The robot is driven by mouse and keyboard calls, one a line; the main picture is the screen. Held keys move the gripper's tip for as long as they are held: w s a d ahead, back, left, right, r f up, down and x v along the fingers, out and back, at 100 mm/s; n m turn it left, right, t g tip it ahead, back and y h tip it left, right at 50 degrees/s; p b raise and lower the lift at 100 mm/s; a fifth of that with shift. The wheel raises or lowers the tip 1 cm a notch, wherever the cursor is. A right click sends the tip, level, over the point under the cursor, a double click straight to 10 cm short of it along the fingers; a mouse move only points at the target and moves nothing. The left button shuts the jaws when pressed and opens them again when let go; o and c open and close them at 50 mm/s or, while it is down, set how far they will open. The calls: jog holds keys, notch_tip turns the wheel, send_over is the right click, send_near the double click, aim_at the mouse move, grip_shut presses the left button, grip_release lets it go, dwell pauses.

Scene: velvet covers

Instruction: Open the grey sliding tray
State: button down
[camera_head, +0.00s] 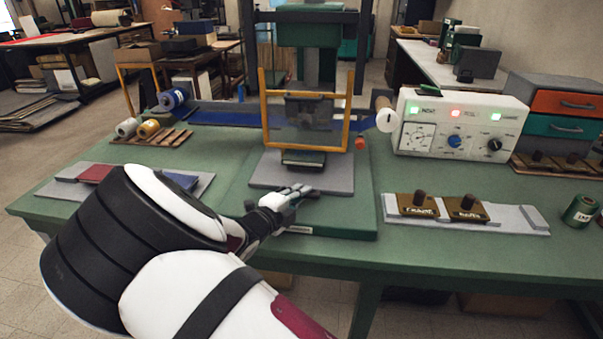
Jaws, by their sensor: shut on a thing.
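The grey sliding tray (336,179) lies flat on a green base (362,212) in the middle of the table. A small dark block with a pale layer (303,158) sits on the tray, under the yellow-framed clear guard (305,118). My gripper (300,194) is at the tray's front edge, shut on its front part. The fingers cover the exact spot they hold. My arm comes in from the lower left and hides part of the table.
A white control box (447,124) with lit buttons stands at the right. Brown stamp blocks (418,205) sit on a pale strip in front of it. Red and blue covers (95,174) lie at the left. The green tabletop (340,252) in front of the base is clear.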

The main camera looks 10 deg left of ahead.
jog(key=s+p, duration=0.3)
jog(key=s, duration=0.4)
jog(key=shift+p, duration=0.35)
jog(key=c, duration=1.9)
grip_release()
jog(key=v, duration=1.2)
